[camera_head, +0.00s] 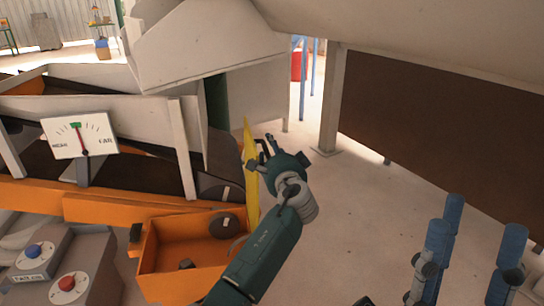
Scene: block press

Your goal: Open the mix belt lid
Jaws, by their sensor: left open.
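My left gripper (263,150) is open, at the end of my dark green arm coming up from the bottom. Its fingers are close to a thin yellow panel (251,180), seen nearly edge-on and standing upright. I cannot tell whether they touch. The panel stands at the right end of the belt machine, beside a dark round wheel (228,194). No part is labelled as the mix belt lid, so I cannot tell for sure whether this panel is it. My right gripper is not seen.
An open orange box (190,240) lies left of my arm. A grey control box with a red knob (68,283) and one with a blue knob (34,252) are at lower left. A gauge (80,136) stands on the machine.

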